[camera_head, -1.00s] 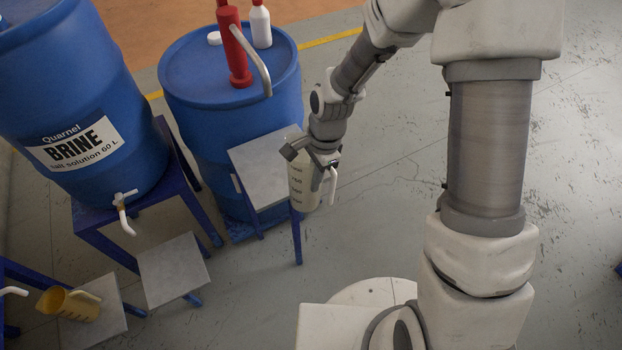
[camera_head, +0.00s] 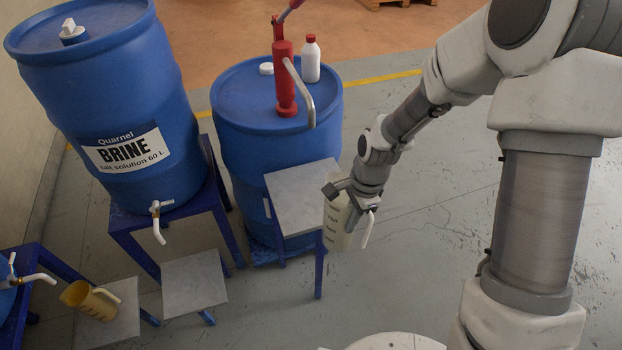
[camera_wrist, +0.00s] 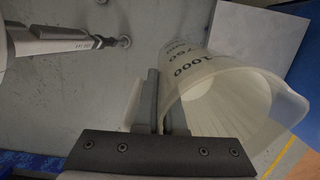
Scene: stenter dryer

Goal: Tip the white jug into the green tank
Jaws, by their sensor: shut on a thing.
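The white jug (camera_head: 337,226) hangs in my gripper (camera_head: 361,203), beside the right edge of a small grey platform in front of the middle blue drum. It looks roughly upright in the head view, with its handle toward the right. In the wrist view, my gripper (camera_wrist: 165,118) is shut on the jug's handle side, and the jug (camera_wrist: 222,100) shows its open mouth and printed scale marks up to 1000. Its inside looks pale; I cannot tell whether it holds liquid. I see no green tank in either view.
A blue drum (camera_head: 255,150) carries a red hand pump (camera_head: 285,80) and a white bottle (camera_head: 310,60). A grey platform (camera_head: 300,190) stands before it. A brine drum (camera_head: 105,60) with a tap is at left. A yellow jug (camera_head: 92,302) sits on a low platform. Floor at right is clear.

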